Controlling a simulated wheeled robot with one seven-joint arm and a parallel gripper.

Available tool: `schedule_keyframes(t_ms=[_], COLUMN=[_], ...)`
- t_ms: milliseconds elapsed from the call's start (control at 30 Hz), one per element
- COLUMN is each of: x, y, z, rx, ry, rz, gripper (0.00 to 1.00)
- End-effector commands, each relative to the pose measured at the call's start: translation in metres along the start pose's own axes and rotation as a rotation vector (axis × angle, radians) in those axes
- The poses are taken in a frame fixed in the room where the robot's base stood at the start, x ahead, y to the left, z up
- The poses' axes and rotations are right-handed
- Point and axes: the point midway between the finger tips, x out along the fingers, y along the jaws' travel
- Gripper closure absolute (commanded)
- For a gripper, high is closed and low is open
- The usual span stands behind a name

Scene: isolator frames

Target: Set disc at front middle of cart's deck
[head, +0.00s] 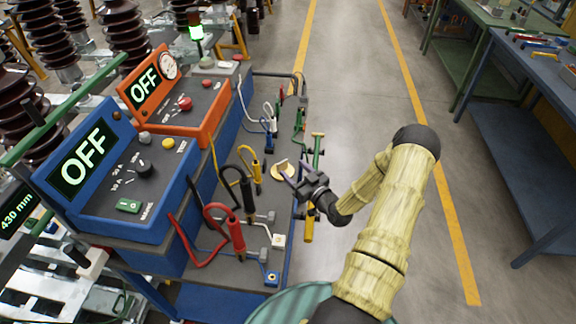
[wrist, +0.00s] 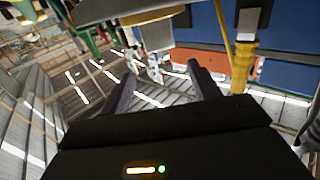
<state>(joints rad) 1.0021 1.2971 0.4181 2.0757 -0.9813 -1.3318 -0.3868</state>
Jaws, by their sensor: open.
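A small tan disc (head: 283,171) with a short upright handle lies on the dark deck (head: 262,205) of the blue cart, close to its right edge. My gripper (head: 296,174) is just right of the disc, with its fingers spread toward it. I cannot tell from the head view whether a finger touches the disc. In the wrist view my gripper (wrist: 160,75) shows two fingers wide apart and nothing between them. I cannot make out the disc for certain there.
Red and black clamps (head: 237,235) and yellow-handled clamps (head: 256,165) stand on the deck near the disc. A blue OFF console (head: 120,170) and an orange one (head: 185,100) line the cart's left. The aisle floor (head: 470,200) is clear.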

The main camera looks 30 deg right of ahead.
Motion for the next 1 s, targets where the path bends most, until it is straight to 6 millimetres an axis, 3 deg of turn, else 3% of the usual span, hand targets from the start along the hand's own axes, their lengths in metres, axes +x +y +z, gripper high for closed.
schedule_keyframes(t_ms=[200, 400, 1000], x=[-0.042, -0.065, -0.066], y=[-0.002, 0.0, 0.0], z=[0.001, 0.0, 0.0], rx=[0.002, 0.001, 0.001], ry=[-0.001, 0.0, -0.001], rz=[-0.002, 0.001, -0.001], gripper=[0.39, 0.39, 0.39])
